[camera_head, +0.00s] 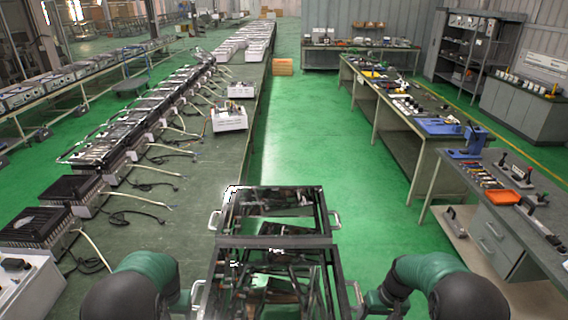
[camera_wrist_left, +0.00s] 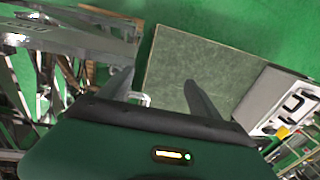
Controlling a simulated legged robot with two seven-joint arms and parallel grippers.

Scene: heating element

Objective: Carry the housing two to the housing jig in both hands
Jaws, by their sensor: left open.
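Two dark, open metal frames with pale side handles stand one behind the other in front of me in the head view: a near frame (camera_head: 277,243) and a far frame (camera_head: 318,190). I cannot tell which is housing two or the housing jig. My left gripper (camera_head: 188,301) is beside the near frame's left handle (camera_head: 199,291). In the left wrist view my left gripper (camera_wrist_left: 157,84) is open, with a pale handle (camera_wrist_left: 141,98) showing between its fingers. My right gripper (camera_head: 368,301) is beside the near frame's right handle (camera_head: 356,290); its jaws are too small to read.
A long bench (camera_head: 185,215) on the left carries a row of black-topped units and white boxes (camera_head: 229,119). On the right, a tool bench (camera_head: 480,205) holds tools and an orange tray (camera_head: 502,197).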

